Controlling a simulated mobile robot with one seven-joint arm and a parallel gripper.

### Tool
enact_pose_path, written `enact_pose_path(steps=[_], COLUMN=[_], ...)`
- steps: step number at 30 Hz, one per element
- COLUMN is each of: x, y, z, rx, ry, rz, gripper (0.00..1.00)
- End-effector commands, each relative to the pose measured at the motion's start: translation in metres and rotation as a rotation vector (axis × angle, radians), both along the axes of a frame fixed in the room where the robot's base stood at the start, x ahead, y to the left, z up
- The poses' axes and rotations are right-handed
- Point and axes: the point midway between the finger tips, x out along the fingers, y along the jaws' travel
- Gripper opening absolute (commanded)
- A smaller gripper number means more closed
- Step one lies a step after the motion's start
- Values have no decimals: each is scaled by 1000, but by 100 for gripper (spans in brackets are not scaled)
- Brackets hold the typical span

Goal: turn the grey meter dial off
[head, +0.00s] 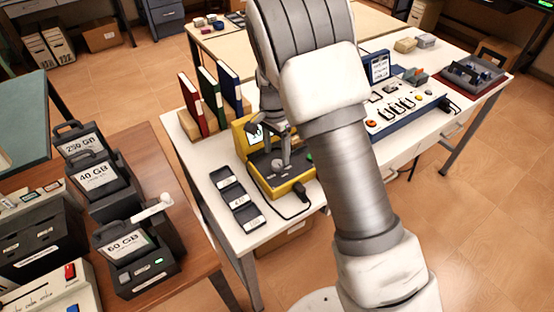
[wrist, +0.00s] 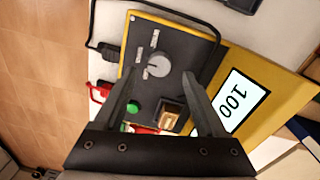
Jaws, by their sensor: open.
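The yellow meter (head: 276,182) stands on the white table, with a dark face panel. Its grey dial (wrist: 158,65) is round and sits on that panel, with small white labels beside it in the wrist view; the dial's pointer setting is too small to read. The meter's screen (wrist: 243,98) reads 100. My gripper (wrist: 158,88) is open over the panel, its two fingers spread on either side just short of the dial, not touching it as far as I can tell. In the head view my gripper (head: 283,150) hangs over the meter and partly hides the dial.
A green button (wrist: 133,107) and an amber switch (wrist: 171,117) sit on the same panel near the fingers. A black cable (head: 300,196) runs from the meter. Binders (head: 210,98) stand behind left, dark labelled blocks (head: 238,200) lie left, and a control box (head: 400,108) stands right.

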Motion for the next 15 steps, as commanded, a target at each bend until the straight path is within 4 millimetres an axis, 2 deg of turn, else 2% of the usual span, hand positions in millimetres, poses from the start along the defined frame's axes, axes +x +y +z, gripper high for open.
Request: enact_pose_path(steps=[1,6,15], x=[-2,-2,-2], y=[-1,-1,-1], z=[-10,-29,-36], rx=[-1,-1,0], ry=[4,2,1], rz=[0,1,1], gripper=[73,73,73])
